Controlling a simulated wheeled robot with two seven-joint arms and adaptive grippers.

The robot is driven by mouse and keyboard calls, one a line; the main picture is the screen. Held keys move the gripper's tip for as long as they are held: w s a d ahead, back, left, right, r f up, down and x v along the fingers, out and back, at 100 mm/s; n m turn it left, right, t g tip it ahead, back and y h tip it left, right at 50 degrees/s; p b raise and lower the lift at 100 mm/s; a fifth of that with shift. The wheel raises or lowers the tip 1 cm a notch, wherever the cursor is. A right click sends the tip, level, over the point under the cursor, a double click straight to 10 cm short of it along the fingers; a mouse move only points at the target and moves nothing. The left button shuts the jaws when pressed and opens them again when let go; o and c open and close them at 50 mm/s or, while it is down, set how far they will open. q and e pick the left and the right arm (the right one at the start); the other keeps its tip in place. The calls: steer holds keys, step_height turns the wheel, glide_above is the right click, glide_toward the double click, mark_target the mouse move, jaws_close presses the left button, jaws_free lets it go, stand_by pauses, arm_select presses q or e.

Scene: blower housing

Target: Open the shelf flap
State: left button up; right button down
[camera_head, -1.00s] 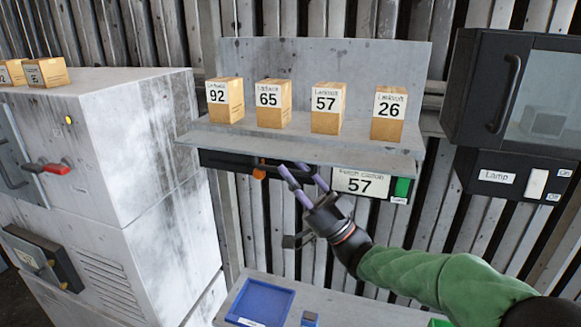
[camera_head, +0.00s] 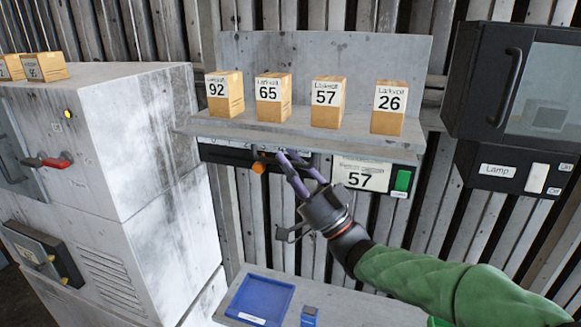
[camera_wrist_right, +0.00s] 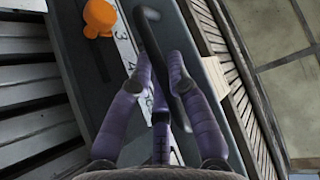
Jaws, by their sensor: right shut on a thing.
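The grey shelf (camera_head: 300,135) carries several numbered boxes, and a dark panel (camera_head: 225,156) with an orange knob (camera_head: 259,167) sits under its front edge. My right gripper (camera_head: 287,160) is at this panel, just right of the knob. In the right wrist view its purple fingers (camera_wrist_right: 158,75) are closed around a dark curved handle (camera_wrist_right: 150,35). A pale strip with digits (camera_wrist_right: 128,50) lies behind the handle, and the orange knob (camera_wrist_right: 99,17) is to the left. Whether the handle belongs to the shelf flap I cannot tell. My left gripper is not in view.
Boxes marked 92 (camera_head: 225,96), 65 (camera_head: 272,98), 57 (camera_head: 327,103) and 26 (camera_head: 389,108) stand on the shelf. A sign reading 57 (camera_head: 360,175) hangs right of my fingers. A grey cabinet (camera_head: 150,150) stands left, a black lamp unit (camera_head: 510,178) right, a blue tray (camera_head: 260,300) below.

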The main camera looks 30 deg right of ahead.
steer(key=shift+s+a+r+m+t+h, duration=0.15)
steer(key=shift+r+m+h, duration=0.1)
steer(key=shift+m+h, duration=0.75)
steer(key=shift+s+a+r+m+t+h, duration=0.15)
steer(key=shift+r+m+h, duration=0.1)
steer(key=shift+m+h, duration=0.7)
steer(key=shift+w+d, duration=0.1)
steer(key=c, duration=1.4)
jaws_free()
steer(key=shift+f, duration=0.15)
steer(key=shift+s+d+f, duration=0.15)
steer(key=shift+s+f, duration=0.05)
steer(key=v, duration=1.1)
steer(key=shift+s+d, duration=0.1)
steer(key=shift+s, duration=0.05)
